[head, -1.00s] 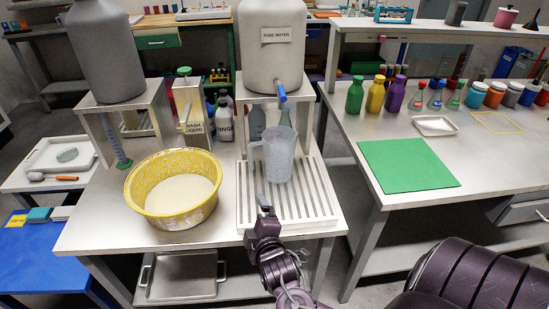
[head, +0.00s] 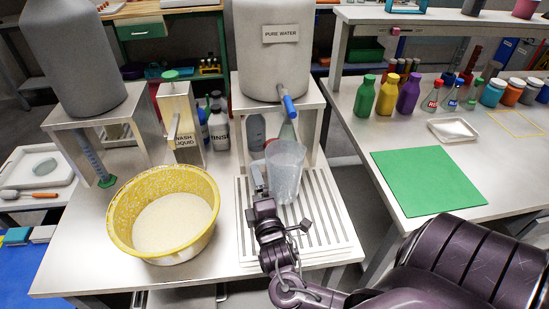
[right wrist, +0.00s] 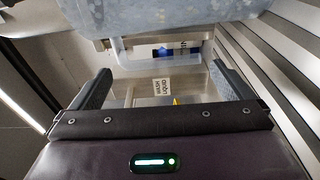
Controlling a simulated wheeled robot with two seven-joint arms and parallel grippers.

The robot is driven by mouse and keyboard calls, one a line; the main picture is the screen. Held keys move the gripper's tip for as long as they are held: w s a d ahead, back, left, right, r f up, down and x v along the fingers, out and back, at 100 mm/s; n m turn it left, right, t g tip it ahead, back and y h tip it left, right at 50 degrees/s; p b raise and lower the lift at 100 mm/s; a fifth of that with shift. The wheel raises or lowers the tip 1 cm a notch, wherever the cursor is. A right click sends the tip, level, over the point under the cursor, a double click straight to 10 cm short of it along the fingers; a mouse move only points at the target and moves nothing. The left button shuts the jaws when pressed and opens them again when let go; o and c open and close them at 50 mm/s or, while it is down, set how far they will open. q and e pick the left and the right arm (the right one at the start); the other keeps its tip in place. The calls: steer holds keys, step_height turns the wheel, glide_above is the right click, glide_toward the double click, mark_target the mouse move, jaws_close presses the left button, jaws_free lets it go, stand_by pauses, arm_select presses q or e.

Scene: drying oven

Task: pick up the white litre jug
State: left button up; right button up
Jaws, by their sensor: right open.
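The white litre jug (head: 285,172) is translucent and stands upright on the slatted drainer below the pure water tank's tap. My right gripper (head: 262,185) is at the jug's left side in the head view, by the handle, which it largely hides. In the right wrist view the jug's speckled body (right wrist: 185,18) crosses the top. A clear strip, apparently its handle (right wrist: 160,68), lies near the tips of my open right gripper (right wrist: 160,82). I cannot tell whether the jaws touch it. My left gripper is not in view.
A yellow basin (head: 119,217) stands left of the slatted drainer (head: 330,235). The pure water tank (head: 270,65) with its blue tap (head: 289,105) is just behind and above the jug. A wash liquid container (head: 181,125) stands behind the basin. A green mat (head: 425,180) lies on the right table.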

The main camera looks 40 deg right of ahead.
steer(key=x, duration=0.7)
steer(key=shift+w, duration=0.15)
steer(key=shift+c, duration=0.4)
steer(key=c, duration=1.2)
steer(key=shift+r, duration=0.2)
steer(key=c, duration=0.4)
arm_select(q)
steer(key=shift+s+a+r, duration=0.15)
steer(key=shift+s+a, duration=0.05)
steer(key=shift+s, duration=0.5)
arm_select(e)
steer(key=shift+o, duration=0.2)
steer(key=shift+r, duration=0.1)
